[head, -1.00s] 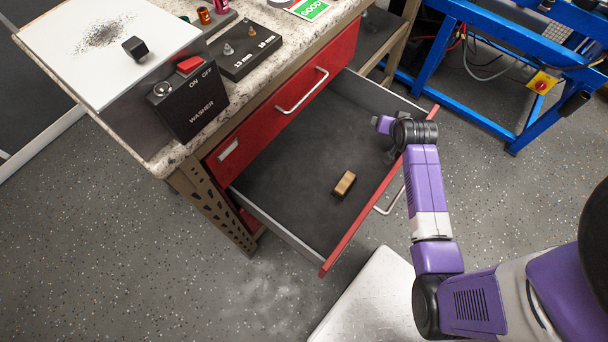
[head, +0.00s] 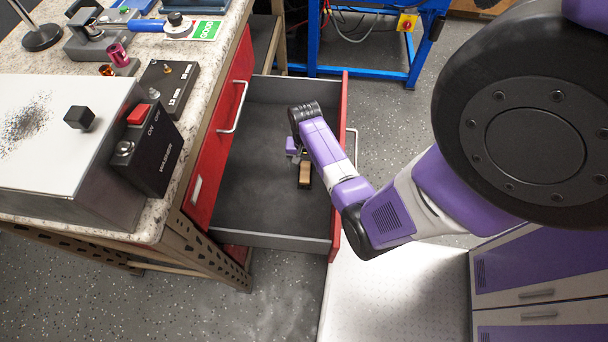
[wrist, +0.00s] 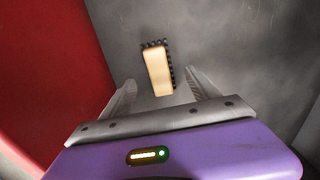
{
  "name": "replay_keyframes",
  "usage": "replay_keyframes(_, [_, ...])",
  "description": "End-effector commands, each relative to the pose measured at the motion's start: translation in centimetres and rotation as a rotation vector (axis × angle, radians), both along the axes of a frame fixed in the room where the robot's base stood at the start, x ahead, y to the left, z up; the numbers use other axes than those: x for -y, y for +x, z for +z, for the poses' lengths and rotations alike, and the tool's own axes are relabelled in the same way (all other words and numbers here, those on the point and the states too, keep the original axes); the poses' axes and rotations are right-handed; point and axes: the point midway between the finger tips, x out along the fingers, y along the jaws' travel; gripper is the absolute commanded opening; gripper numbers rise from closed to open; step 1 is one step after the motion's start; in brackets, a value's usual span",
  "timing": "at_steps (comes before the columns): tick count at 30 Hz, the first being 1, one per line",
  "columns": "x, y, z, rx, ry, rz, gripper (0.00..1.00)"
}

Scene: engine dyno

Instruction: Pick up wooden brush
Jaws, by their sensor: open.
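The wooden brush (head: 305,173) lies on the dark floor of the open drawer, a small tan block with dark bristles along its edge. In the wrist view the brush (wrist: 158,72) is just beyond the fingertips, roughly centred between them. My gripper (wrist: 160,88) is open and empty, with one finger on each side of the gap. In the head view my gripper (head: 301,157) is over the drawer near the brush, and the wrist partly hides it.
The drawer (head: 272,239) has grey walls and a red front (head: 337,110). The red wall also shows at left in the wrist view (wrist: 50,70). The bench with a black washer box (head: 147,149) stands at left. The drawer floor around the brush is clear.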

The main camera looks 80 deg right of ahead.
Motion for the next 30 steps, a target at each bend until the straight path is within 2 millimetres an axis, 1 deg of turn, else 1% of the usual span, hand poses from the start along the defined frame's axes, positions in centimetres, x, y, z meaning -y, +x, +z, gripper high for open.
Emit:
replay_keyframes(6, [-0.1,-0.1,-3.1,-0.001,0.001,-0.001,0.7])
replay_keyframes(9, [0.0,-0.1,-4.3,0.0,-0.001,0.0,0.7])
replay_keyframes(13, [0.0,-0.1,-5.0,0.001,-0.003,0.001,0.7])
replay_keyframes(19, [0.0,0.0,-5.0,0.001,-0.003,0.002,0.7])
replay_keyframes(20, [0.0,-0.1,-5.0,0.001,-0.003,0.001,0.68])
replay_keyframes(21, [0.0,-0.1,-5.0,0.001,-0.003,0.001,0.6])
replay_keyframes(23, [0.0,-0.1,-5.0,0.001,-0.003,0.001,0.48])
replay_keyframes(24, [0.0,-0.1,-5.0,0.001,-0.003,0.001,0.41])
replay_keyframes(26, [0.0,-0.1,-5.0,0.001,-0.003,0.001,0.29])
replay_keyframes(27, [0.0,-0.1,-5.0,0.001,-0.003,0.001,0.21])
replay_keyframes(30, [0.0,-0.1,-5.0,0.0,-0.003,0.001,0.02])
